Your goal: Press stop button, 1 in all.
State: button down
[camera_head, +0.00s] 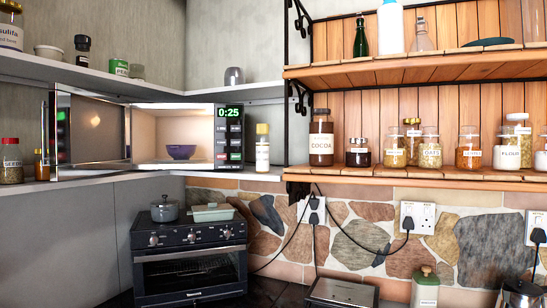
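A microwave (172,110) stands on the corner shelf at the left, lit inside, with its door (92,130) swung wide open to the left. A purple bowl (181,152) sits inside it. Its control panel (229,138) is on the right of the opening. The green display (230,112) reads 0:25. Several small buttons lie below the display; their labels are too small to read, so I cannot tell which is stop. My gripper is not in view.
A jar with a yellow lid (262,150) stands close right of the panel. A spice jar (11,162) is left of the door. A toaster oven (189,255) carrying a pot (164,208) stands below. Wooden shelves (420,172) with jars fill the right.

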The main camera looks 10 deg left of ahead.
aim_at(220, 156)
jog(key=i+j+z, duration=0.1)
jog(key=i+j, duration=0.8)
jog(key=j, duration=0.3)
jog(key=l+z, duration=0.05)
